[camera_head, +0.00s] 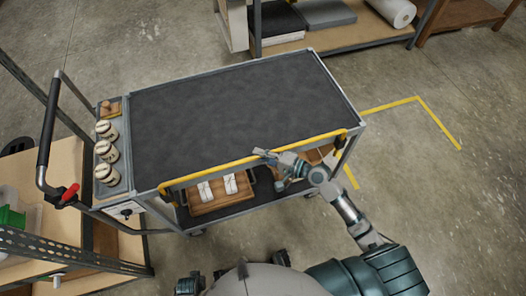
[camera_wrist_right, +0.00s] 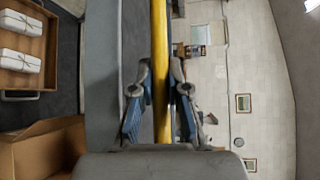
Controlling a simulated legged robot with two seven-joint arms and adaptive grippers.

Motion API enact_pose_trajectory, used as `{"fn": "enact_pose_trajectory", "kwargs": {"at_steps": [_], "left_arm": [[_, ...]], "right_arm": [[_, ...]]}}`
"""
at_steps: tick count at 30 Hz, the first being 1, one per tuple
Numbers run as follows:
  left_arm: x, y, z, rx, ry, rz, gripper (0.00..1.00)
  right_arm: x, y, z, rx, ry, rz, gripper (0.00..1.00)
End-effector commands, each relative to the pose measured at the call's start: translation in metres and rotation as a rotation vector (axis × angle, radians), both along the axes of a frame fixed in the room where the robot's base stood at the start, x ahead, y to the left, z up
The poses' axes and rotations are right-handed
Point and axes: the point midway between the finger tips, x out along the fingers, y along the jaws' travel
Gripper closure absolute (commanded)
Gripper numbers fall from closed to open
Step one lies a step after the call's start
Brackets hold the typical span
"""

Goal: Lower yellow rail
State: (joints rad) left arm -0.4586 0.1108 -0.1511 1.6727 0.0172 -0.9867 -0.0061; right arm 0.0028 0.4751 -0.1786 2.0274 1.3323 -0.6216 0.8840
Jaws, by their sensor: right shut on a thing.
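The yellow rail (camera_head: 213,170) runs along the near long side of the cart, raised at about the level of its dark top (camera_head: 235,105). The rail's end mounts show at the cart's near corners. My left gripper is not in view.
The cart's lower shelf holds a wooden tray (camera_head: 210,204) with white wrapped bundles. Shelving stands at left and back. The floor at right is clear, with yellow tape (camera_head: 437,120).

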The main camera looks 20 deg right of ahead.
Motion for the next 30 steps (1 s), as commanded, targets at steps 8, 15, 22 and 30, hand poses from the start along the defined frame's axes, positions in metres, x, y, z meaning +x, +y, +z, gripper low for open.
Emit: {"fn": "enact_pose_trajectory", "kwargs": {"at_steps": [8, 15, 22, 30], "left_arm": [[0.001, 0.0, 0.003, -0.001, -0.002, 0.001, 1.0], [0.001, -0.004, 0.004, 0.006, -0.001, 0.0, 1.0], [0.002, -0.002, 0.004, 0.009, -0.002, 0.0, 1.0], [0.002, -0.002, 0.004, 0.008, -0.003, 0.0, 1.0]], "right_arm": [[-0.003, 0.006, 0.001, 0.008, 0.0, 0.012, 1.0], [-0.002, 0.004, 0.001, 0.007, -0.001, 0.009, 0.59], [-0.001, -0.002, 0.001, 0.011, -0.001, 0.005, 0.59], [-0.001, -0.004, 0.0, 0.01, -0.002, 0.002, 0.59]]}}
